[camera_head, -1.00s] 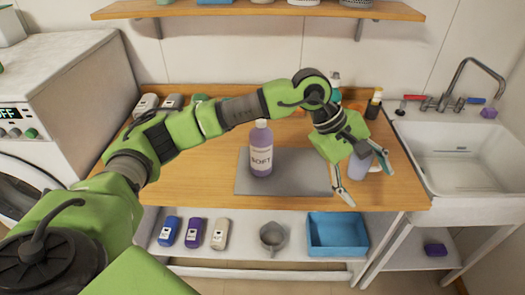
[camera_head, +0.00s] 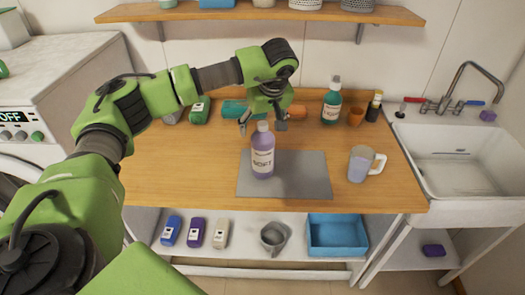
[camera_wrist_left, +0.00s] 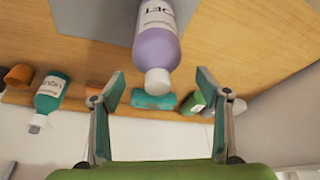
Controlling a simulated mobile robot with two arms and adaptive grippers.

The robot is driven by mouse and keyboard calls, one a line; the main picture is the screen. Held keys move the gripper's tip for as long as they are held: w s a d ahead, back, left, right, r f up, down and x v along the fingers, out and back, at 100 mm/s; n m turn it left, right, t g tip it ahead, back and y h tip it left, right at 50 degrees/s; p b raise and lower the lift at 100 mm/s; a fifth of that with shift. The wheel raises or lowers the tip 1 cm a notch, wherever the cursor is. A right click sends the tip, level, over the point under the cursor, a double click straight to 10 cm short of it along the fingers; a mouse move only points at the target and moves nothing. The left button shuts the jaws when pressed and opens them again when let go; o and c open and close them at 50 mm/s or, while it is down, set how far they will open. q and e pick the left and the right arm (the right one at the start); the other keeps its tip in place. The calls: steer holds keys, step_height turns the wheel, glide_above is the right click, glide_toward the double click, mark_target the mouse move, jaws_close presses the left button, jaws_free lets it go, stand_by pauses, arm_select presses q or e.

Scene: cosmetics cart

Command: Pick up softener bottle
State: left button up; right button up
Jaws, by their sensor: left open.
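The softener bottle (camera_head: 263,155) is purple with a white cap and a label that reads SOFT. It stands upright on the left part of a grey mat (camera_head: 305,180) on the wooden counter. My left gripper (camera_head: 262,126) is open and empty, just behind and around the height of the bottle's cap in the head view. My right gripper is not in view.
A measuring jug (camera_head: 360,164) with purple liquid stands right of the mat. A green bottle (camera_head: 331,104), an orange cup (camera_head: 355,117) and a dark bottle (camera_head: 374,107) stand at the back right. A sink (camera_head: 455,165) lies to the right. A shelf (camera_head: 262,9) hangs above.

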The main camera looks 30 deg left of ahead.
arm_select(q)
steer(key=shift+w+a+f+p, duration=0.1)
steer(key=shift+f+p, duration=0.35)
steer(key=shift+f, duration=0.05)
steer(key=p+x, duration=0.2)
steer(key=x, duration=0.1)
steer(key=shift+w+f, duration=0.1)
steer(key=shift+f, duration=0.2)
steer(key=shift+w+a+f, duration=0.1)
steer(key=shift+a+f, duration=0.05)
steer(key=shift+f, duration=0.25)
steer(key=c, duration=2)
